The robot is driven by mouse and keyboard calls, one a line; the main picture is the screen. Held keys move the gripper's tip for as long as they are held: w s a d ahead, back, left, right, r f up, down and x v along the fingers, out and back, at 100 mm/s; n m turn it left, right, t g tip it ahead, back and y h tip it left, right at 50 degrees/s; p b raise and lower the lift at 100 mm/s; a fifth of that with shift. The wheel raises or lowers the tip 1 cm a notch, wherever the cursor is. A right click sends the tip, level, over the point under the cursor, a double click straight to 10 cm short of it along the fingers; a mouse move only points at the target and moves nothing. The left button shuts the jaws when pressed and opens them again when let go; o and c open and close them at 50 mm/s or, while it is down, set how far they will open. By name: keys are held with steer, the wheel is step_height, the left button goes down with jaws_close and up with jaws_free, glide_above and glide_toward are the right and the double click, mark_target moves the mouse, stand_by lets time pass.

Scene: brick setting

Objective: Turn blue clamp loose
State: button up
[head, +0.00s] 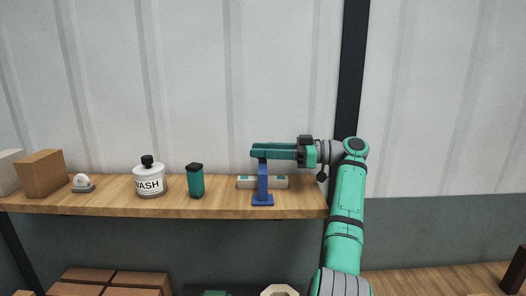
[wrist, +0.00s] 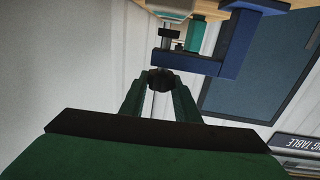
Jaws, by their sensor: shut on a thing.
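The blue clamp (head: 263,184) stands upright on the wooden shelf, toward its right end, in front of a pale bar with teal patches (head: 278,182). In the wrist view the blue frame of the clamp (wrist: 228,62) fills the upper right. A dark round knob (wrist: 160,72) sits between my fingertips, in line with the clamp's screw. My gripper (head: 256,150) reaches in level from the right at the clamp's top, and its fingers (wrist: 160,84) are shut on the knob. The fingers hide the clamp's top in the head view.
Left along the shelf (head: 110,201) stand a dark-lidded teal canister (head: 196,182), a white WASH bottle (head: 150,182), a small white-and-grey item (head: 82,184) and a brown box (head: 42,173). A dark post (head: 350,80) rises behind my arm. Brown boxes (head: 135,280) lie below.

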steer(key=shift+f, duration=0.15)
steer(key=o, duration=1)
steer(key=shift+o, duration=0.2)
steer(key=shift+s+d, duration=0.2)
steer(key=shift+d, duration=1.65)
steer(key=shift+s+d, duration=0.2)
steer(key=shift+d, duration=1.6)
